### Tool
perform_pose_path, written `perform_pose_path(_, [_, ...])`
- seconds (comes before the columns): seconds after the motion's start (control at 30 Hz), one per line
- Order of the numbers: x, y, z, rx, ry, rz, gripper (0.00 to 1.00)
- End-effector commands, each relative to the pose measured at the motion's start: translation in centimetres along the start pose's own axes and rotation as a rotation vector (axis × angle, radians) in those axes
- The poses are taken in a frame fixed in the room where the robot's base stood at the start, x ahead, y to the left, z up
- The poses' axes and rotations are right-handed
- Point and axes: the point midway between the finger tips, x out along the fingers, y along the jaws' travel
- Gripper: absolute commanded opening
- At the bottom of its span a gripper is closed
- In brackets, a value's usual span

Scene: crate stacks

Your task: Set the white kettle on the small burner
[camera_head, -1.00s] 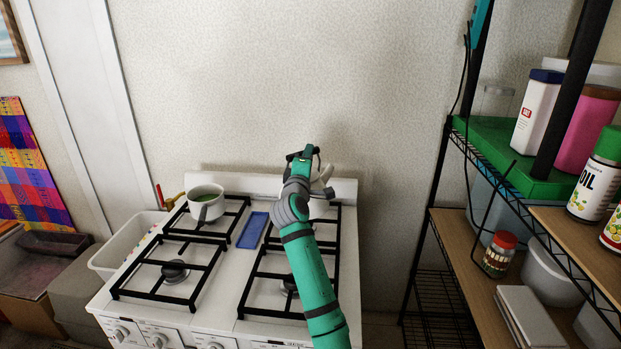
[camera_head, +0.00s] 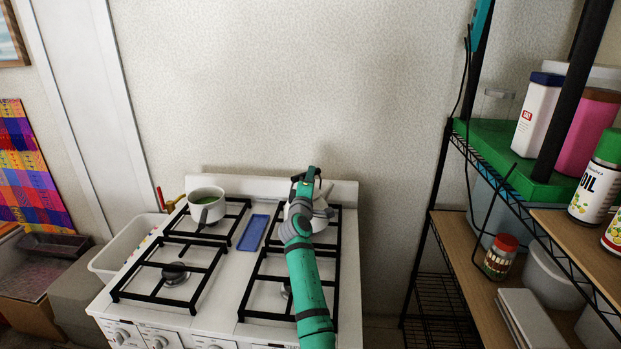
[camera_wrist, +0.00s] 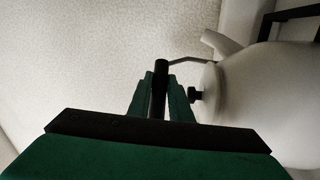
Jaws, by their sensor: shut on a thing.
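The white kettle (camera_head: 320,218) is at the back right of the stove, mostly behind my arm in the head view. In the wrist view its rounded white body (camera_wrist: 262,95) fills the right side, with the spout at upper left. My gripper (camera_head: 306,178) is shut on the kettle's dark handle (camera_wrist: 160,75), above the body. The kettle is over or on the back right grate (camera_head: 336,240); I cannot tell whether it touches. The burner below it is hidden. A front left burner (camera_head: 174,272) is bare, and the front right burner (camera_head: 287,289) is partly hidden by my arm.
A blue tray (camera_head: 253,232) lies between the grates. A wall rises behind the white stove (camera_head: 215,312). A wire shelf with bottles (camera_head: 536,112) stands to the right.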

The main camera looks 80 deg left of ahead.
Motion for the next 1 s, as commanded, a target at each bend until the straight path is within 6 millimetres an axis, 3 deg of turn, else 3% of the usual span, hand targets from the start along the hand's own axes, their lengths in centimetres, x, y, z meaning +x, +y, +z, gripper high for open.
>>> perform_pose_path(0.37, [0.0,0.0,0.0,0.000,0.001,0.005,0.00])
perform_pose_path(0.4, [0.0,-0.3,0.1,0.000,-0.001,0.001,0.26])
perform_pose_path(0.47, [0.0,-0.3,0.1,0.000,-0.001,0.001,0.37])
perform_pose_path(0.77, [0.0,0.0,0.1,0.000,0.000,0.001,0.37])
perform_pose_path(1.0, [-2.4,-0.1,0.1,0.001,0.000,0.001,0.37])
